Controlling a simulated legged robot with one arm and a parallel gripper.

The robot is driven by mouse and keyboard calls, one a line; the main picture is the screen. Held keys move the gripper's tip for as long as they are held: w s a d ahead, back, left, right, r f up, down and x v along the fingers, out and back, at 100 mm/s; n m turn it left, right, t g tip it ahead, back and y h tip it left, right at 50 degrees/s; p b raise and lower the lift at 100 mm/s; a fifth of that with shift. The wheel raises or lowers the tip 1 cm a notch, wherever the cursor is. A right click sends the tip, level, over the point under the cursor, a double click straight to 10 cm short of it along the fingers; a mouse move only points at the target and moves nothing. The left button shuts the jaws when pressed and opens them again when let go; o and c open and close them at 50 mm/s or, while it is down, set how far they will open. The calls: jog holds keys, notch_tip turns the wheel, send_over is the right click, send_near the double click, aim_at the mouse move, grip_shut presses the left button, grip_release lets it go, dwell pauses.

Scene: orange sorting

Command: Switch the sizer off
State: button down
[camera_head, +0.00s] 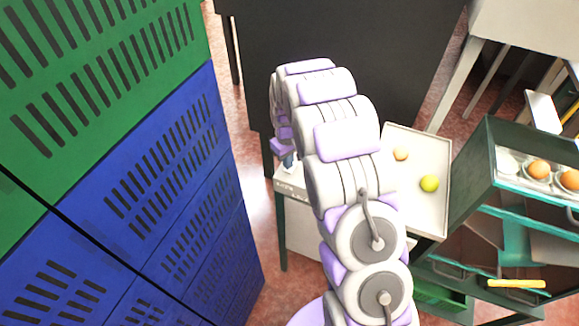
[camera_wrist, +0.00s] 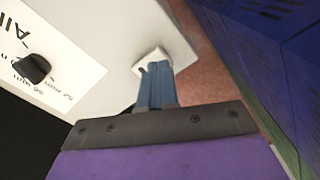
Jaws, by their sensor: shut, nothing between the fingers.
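In the wrist view a pale panel carries a white label (camera_wrist: 75,80) with printed text, only partly readable. A black knob (camera_wrist: 33,68) sits on the label at the left. My gripper (camera_wrist: 155,68) is shut and empty, its blue fingers to the right of the knob and apart from it. The fingertips overlap a small white square block (camera_wrist: 143,65) at the panel's edge; I cannot tell whether they touch it. In the head view my gripper (camera_head: 289,161) is mostly hidden behind my arm, above a pale surface on a green-legged stand (camera_head: 281,225).
A pale tray (camera_head: 430,148) with an orange fruit (camera_head: 401,153) and a yellow-green fruit (camera_head: 429,183) lies right of my arm. A green-framed machine (camera_head: 480,165) with oranges in cups (camera_head: 538,170) stands at right. Blue crates (camera_head: 150,180) and green crates (camera_head: 100,80) rise at left.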

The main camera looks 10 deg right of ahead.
jog(key=shift+f, duration=0.95)
dwell(0.9)
jog(key=shift+r, duration=0.65)
jog(key=shift+r+p, duration=0.8)
jog(key=shift+r, duration=2.05)
jog(key=s+r+m+b, duration=0.15)
jog(key=s+r, duration=0.35)
jog(key=s, duration=0.5)
jog(key=s+r+m+b, duration=0.1)
jog(key=s+r+b, duration=0.1)
jog(key=s+r, duration=0.55)
jog(key=s+f+m+g+b, duration=0.1)
jog(key=s+f+m+b, duration=0.1)
jog(key=s, duration=2.2)
jog(key=shift+s+g, duration=0.35)
jog(key=shift+g, duration=0.05)
